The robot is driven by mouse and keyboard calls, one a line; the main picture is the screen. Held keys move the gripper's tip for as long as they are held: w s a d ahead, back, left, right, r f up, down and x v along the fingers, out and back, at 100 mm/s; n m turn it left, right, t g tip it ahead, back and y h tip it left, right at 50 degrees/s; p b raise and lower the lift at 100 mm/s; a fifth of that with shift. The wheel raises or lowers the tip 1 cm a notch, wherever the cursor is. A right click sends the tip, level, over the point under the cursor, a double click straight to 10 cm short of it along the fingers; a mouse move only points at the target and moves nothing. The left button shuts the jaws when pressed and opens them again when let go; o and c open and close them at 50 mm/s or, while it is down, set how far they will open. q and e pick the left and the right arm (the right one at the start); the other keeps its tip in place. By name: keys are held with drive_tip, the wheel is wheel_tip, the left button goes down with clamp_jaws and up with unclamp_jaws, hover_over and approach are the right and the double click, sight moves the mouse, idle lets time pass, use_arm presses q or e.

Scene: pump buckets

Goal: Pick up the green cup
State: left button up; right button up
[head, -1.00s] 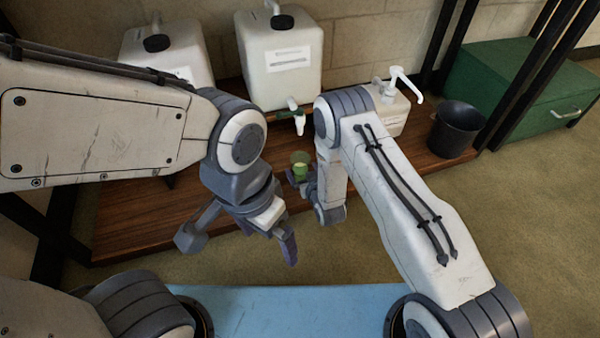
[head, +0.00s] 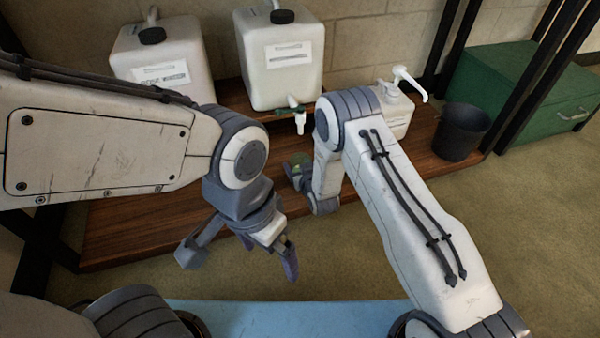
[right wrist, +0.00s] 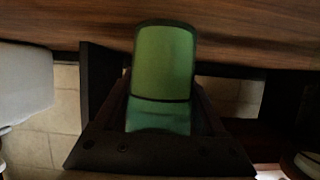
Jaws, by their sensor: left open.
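The small green cup (head: 300,160) shows over the wooden shelf, partly hidden behind my right gripper (head: 297,174). In the right wrist view the translucent green cup (right wrist: 164,65) stands large in the middle, between the dark fingers of that gripper. I cannot tell whether the fingers press on it. My left gripper (head: 241,260) is open and empty, in front of the shelf and to the left of the cup.
A pump bottle (head: 398,108) and a black bucket (head: 460,132) stand right. A green chest (head: 520,90) is beyond.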

sight(297, 154)
clamp_jaws()
drive_tip(key=shift+r, duration=0.1)
drive_tip(key=shift+r+p, duration=0.55)
drive_tip(key=shift+p, duration=0.1)
wheel_tip(297, 154, up, 4)
drive_tip(key=p, duration=0.3)
drive_tip(key=shift+f+p, duration=0.1)
drive_tip(key=shift+p, duration=0.2)
drive_tip(key=s+d+r+p, duration=0.3)
drive_tip(key=d+r+p, duration=0.3)
drive_tip(key=d, duration=0.5)
drive_tip(key=shift+d+p, duration=0.15)
drive_tip(key=shift+p, duration=0.55)
